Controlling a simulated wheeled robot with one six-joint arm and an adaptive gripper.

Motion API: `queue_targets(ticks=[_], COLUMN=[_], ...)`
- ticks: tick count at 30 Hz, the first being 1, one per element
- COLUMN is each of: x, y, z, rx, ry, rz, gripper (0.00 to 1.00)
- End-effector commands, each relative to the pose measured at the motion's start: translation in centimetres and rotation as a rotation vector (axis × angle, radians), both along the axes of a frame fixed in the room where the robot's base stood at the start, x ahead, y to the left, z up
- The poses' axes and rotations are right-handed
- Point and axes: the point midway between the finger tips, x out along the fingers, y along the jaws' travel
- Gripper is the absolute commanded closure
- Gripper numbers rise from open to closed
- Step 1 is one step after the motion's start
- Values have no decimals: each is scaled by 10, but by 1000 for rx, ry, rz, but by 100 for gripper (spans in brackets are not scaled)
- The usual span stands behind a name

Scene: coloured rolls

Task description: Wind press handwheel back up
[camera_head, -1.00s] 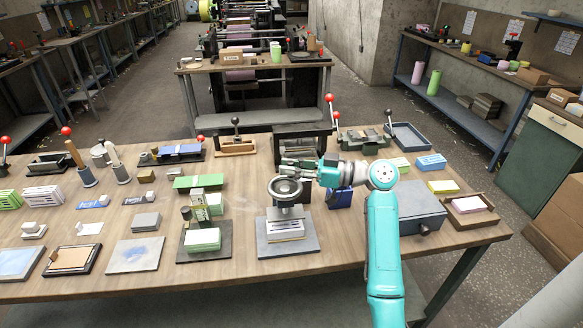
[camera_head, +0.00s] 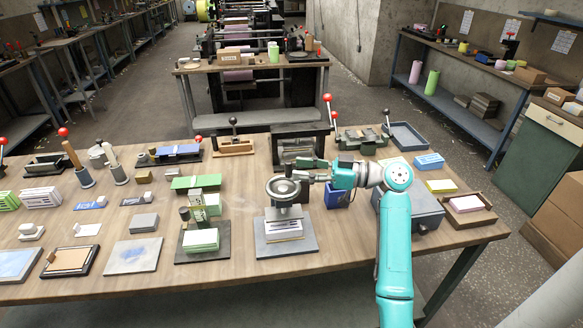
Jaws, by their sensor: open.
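The press handwheel (camera_head: 283,188) is a grey metal ring lying flat on top of a small press. The press stands on a grey base plate (camera_head: 265,248) at the front middle of the table, with a stack of white sheets (camera_head: 283,228) under its head. My gripper (camera_head: 299,170) points left from the teal arm, at the right and far edge of the wheel. Its fingers are apart, with one near the wheel's right rim. I cannot tell whether it touches the rim. Nothing is seen held between the fingers.
A blue holder (camera_head: 336,196) and a large grey box (camera_head: 415,211) stand right of the press. A stamping device with green sheets (camera_head: 200,240) stands to its left. A dark machine with a red-knobbed lever (camera_head: 300,148) stands behind. Bare wood lies in front.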

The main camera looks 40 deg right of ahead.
Motion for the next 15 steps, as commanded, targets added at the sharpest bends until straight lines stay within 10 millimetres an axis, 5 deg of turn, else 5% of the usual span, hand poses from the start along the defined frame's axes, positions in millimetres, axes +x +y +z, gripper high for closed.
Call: queue_targets(ticks=[7,15], x=[-40,-62], y=[-31,-48], z=[0,0], rx=[1,-1], ry=[-1,-1], rz=[-5,-2], gripper=[55,55])
